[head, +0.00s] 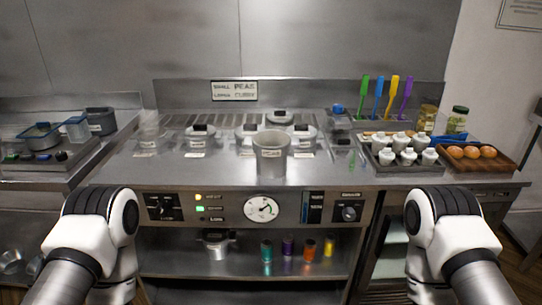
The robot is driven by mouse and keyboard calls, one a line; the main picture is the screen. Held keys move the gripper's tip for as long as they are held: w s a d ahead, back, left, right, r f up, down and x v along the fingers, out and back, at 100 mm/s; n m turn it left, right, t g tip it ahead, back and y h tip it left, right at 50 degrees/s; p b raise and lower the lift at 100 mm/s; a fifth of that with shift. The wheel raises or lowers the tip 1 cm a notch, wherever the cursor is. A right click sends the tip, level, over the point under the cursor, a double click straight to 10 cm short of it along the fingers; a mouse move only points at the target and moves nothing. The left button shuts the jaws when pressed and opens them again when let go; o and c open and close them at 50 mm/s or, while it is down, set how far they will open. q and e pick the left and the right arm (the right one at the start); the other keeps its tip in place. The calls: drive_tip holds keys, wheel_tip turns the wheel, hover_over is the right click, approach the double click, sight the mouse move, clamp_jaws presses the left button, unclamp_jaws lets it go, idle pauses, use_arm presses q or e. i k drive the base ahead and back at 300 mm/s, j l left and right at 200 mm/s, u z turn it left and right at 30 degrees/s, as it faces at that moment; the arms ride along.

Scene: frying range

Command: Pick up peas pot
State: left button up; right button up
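A sign (234,91) on the range's back panel appears to read small for peas and large for curry. Several lidded pots with small labels stand on the range, among them one at the left (201,137), one at the centre back (279,118) and one at the right (304,134). A larger open pot (270,158) stands at the front centre, partly hiding the pots behind it. The labels are too small to read, so I cannot tell which pot is the peas pot. Only my arm links show at lower left and lower right; neither gripper is in view.
White shakers (401,141) and a wooden tray of eggs (480,152) stand at the right. Coloured utensils (379,97) stand behind them. Below the control panel, a shelf (180,262) holds a pot and coloured jars. The counter's front left is clear.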

sight(151, 134)
drive_tip(key=u, duration=0.8)
